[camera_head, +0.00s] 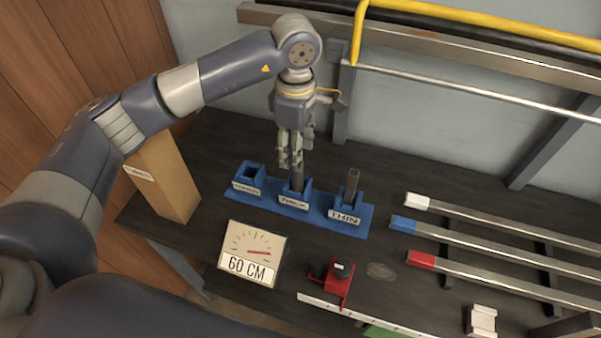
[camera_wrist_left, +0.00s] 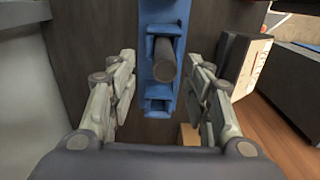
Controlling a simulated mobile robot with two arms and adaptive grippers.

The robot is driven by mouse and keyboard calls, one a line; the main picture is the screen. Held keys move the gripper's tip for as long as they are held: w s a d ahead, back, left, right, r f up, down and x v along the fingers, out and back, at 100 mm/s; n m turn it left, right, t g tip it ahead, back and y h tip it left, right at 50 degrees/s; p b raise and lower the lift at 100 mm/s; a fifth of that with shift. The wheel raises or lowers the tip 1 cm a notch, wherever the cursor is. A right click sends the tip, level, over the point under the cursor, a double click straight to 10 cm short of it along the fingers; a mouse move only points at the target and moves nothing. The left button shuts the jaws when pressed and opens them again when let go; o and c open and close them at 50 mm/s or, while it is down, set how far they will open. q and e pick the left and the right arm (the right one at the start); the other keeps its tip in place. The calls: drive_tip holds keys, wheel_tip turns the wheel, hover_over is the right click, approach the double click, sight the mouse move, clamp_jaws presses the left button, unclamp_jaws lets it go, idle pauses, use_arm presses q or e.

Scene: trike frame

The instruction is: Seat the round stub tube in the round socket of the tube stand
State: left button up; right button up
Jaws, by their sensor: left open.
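The blue tube stand (camera_head: 272,207) lies on the dark bench with three sockets in a row. A dark round tube (camera_head: 297,178) stands upright in the middle socket, whose label seems to read THICK. A thinner grey tube (camera_head: 352,184) stands in the right socket, labelled THIN. The left socket (camera_head: 250,174) is empty and its label is too small to read. My left gripper (camera_head: 290,164) is open, above the middle socket. In the left wrist view the round tube (camera_wrist_left: 165,62) rises between the spread fingers, apart from both. The tube's lower end is hidden in the socket.
A tall cardboard box (camera_head: 165,178) stands left of the stand. A 60 CM dial sign (camera_head: 251,254) and a red fixture (camera_head: 337,280) are in front. Capped metal bars (camera_head: 500,244) lie to the right. A yellow rail (camera_head: 470,22) runs behind.

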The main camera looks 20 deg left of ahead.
sight(298, 175)
use_arm(q)
drive_tip(key=shift+s+f, duration=0.7)
drive_tip(key=shift+f, duration=0.35)
drive_tip(key=f+p, duration=0.1)
drive_tip(key=f, duration=0.1)
drive_tip(key=f+p, duration=0.2)
drive_tip(key=f, duration=0.1)
drive_tip(key=shift+w+d+f, duration=0.15)
drive_tip(key=shift+w+f, duration=0.2)
drive_tip(key=shift+f, duration=0.45)
drive_tip(key=c, duration=1)
drive_tip(key=shift+w+r, duration=0.1)
clamp_jaws()
use_arm(e)
drive_tip(key=s+r, duration=0.2)
drive_tip(key=r, duration=0.1)
drive_tip(key=shift+s+r, duration=0.15)
drive_tip(key=shift+s, duration=0.25)
